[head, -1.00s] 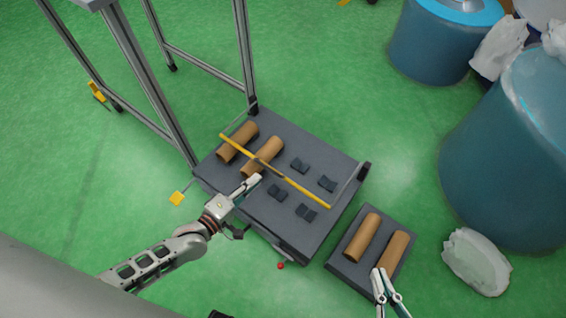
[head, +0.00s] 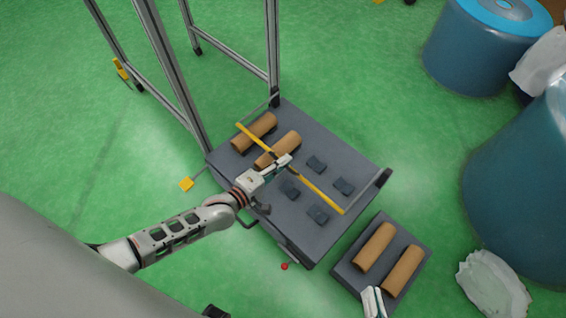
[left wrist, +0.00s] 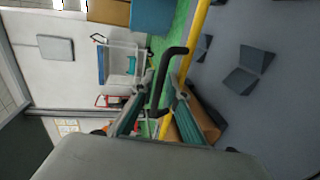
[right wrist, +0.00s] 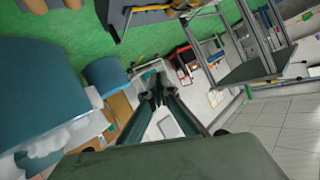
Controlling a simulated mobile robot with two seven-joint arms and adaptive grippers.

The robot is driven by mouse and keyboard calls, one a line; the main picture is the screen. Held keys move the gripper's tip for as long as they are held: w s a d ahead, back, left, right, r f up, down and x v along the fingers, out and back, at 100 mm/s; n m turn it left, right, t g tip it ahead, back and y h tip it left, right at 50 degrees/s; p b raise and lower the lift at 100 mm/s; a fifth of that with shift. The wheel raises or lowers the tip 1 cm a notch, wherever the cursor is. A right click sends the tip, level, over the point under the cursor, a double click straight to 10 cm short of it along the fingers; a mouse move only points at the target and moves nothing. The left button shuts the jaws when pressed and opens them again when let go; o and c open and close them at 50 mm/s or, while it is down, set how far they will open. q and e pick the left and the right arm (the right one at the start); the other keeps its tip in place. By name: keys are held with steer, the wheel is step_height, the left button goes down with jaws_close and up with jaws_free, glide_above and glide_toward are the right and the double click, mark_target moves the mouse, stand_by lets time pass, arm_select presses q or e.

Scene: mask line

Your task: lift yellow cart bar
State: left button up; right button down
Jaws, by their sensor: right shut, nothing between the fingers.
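The yellow bar (head: 320,192) runs diagonally across the top of the dark grey cart (head: 240,184) in the head view. A black bent handle sits near its middle and shows in the left wrist view (left wrist: 162,78). The yellow bar (left wrist: 197,32) passes just behind it there. My left gripper (head: 284,163) is over the cart at the bar's middle. Its fingers (left wrist: 163,92) are apart, one on each side of the black handle; contact is unclear. My right gripper (head: 374,303) is partly cut off at the bottom edge, by the smaller platform. Its fingers (right wrist: 159,90) are together and empty.
Cardboard tubes (head: 255,133) and several dark blocks (head: 318,214) lie on the cart. A smaller grey platform (head: 412,255) with two tubes is to its right. A metal frame (head: 160,60) stands behind left. Blue drums (head: 490,45) stand at right. Green floor is open at left.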

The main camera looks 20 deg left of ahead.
arm_select(q)
jaws_close()
steer(key=shift+r, duration=0.1)
